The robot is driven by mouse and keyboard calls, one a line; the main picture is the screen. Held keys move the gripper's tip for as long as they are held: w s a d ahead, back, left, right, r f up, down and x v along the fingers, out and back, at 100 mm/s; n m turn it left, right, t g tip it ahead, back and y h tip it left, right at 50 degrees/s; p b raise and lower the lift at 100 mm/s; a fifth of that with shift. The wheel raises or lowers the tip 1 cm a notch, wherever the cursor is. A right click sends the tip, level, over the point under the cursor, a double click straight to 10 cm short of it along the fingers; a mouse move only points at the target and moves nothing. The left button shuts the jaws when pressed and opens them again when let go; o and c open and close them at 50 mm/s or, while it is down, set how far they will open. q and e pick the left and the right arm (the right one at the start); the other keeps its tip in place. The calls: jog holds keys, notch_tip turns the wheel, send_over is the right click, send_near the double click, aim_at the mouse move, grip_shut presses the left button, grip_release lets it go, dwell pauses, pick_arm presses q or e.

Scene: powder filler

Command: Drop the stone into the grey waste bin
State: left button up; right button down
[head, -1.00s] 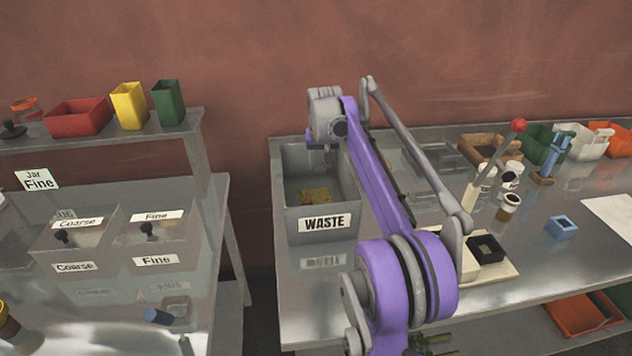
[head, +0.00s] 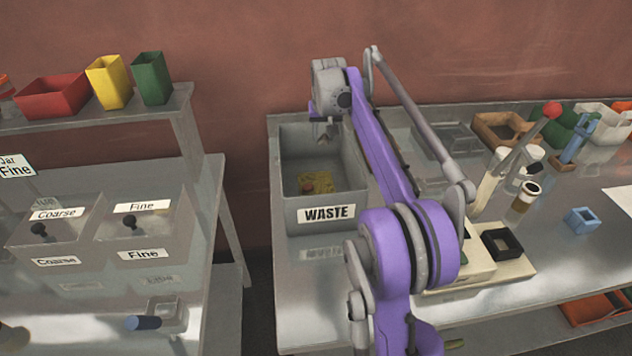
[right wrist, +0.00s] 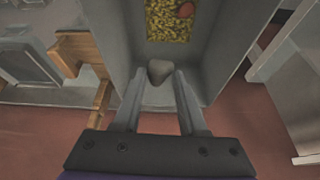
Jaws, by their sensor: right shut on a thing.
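The grey waste bin (head: 300,216) stands on the metal table, with a WASTE label on its front. My right gripper (head: 326,138) is over the bin's opening, near its back right. In the right wrist view its two fingers (right wrist: 160,90) are shut on a grey stone (right wrist: 159,71) at their tips. The stone is above the bin's inside, and the bin's wall (right wrist: 222,50) shows beside it. In the bin lie yellow bits (head: 320,182) and a small red thing (head: 307,187). My left gripper is out of view.
To the right on the table are a press with a red-knobbed lever (head: 552,110), a small black box (head: 502,243), a blue square holder (head: 580,220) and jars. A separate bench with Coarse and Fine containers (head: 142,227) stands at left, across a gap.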

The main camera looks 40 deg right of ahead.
jog(key=shift+f+b, duration=0.65)
jog(key=shift+f, duration=0.9)
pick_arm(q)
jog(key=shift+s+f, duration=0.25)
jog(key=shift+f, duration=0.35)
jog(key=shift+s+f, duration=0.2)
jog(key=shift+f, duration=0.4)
pick_arm(e)
jog(key=shift+c, duration=1.9)
grip_release()
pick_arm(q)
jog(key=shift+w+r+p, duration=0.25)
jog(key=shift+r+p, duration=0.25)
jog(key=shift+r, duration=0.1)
pick_arm(e)
jog(key=v, duration=1.1)
jog(key=shift+w+d, duration=0.1)
